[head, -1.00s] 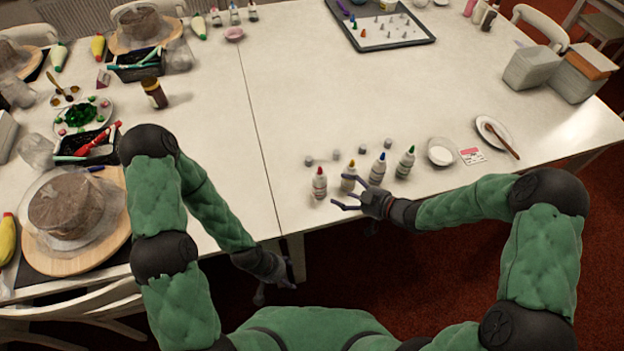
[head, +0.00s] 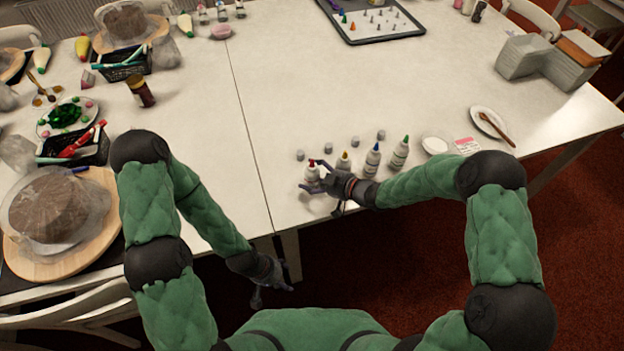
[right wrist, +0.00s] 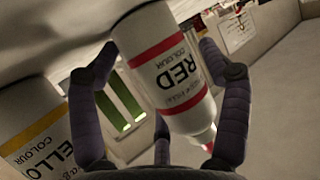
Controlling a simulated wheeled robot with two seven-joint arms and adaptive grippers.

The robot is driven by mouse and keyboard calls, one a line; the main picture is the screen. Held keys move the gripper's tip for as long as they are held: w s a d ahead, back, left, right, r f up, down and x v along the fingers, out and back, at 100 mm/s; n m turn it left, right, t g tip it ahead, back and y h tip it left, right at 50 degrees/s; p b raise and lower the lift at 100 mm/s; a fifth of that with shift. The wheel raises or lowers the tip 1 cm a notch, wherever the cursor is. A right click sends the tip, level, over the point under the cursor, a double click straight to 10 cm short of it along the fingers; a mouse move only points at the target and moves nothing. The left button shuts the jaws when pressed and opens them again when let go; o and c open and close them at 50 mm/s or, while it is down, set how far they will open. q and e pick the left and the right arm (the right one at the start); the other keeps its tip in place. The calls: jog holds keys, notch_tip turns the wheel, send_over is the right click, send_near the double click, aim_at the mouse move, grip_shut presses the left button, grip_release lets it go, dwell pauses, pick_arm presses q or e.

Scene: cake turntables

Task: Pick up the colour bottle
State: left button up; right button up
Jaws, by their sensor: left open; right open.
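Several colour bottles stand in a row near the table's front edge: red-tipped (head: 312,170), yellow-tipped (head: 343,162), blue-tipped (head: 372,160) and green-tipped (head: 400,153). My right gripper (head: 316,180) is open at the red bottle. In the right wrist view the red bottle (right wrist: 165,75), labelled RED COLOUR, lies between the spread fingers of my right gripper (right wrist: 165,95). The yellow bottle (right wrist: 32,130) is outside the fingers at the left. My left gripper (head: 272,285) is open and empty, low in front of the table edge, away from the bottles.
Small grey caps (head: 329,149) lie behind the bottles. A white bowl (head: 435,144) and a plate with a brown-handled tool (head: 492,124) stand to the right. A cake on a wooden turntable (head: 92,245) is at the left. The table's middle is clear.

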aim_at(314, 170)
jog(key=c, duration=0.6)
jog(key=shift+r, duration=0.1)
jog(key=shift+r+p, duration=0.35)
jog(key=shift+r, duration=0.05)
notch_tip(314, 170, up, 2)
jog(key=shift+r+p, duration=0.15)
jog(key=shift+p, duration=0.5)
jog(key=s+r+p, duration=0.1)
jog(key=r, duration=0.1)
jog(key=s+d+r+p, duration=0.1)
jog(key=s+r, duration=0.1)
jog(key=s+r+p, duration=0.1)
jog(key=s+r, duration=0.1)
jog(key=shift+d+r, duration=0.35)
jog(key=shift+r, duration=0.05)
jog(key=shift+o, duration=0.3)
jog(key=s+d+r+p, duration=0.2)
jog(key=s+r, duration=0.1)
jog(key=s, duration=0.5)
jog(key=shift+s+d, duration=0.2)
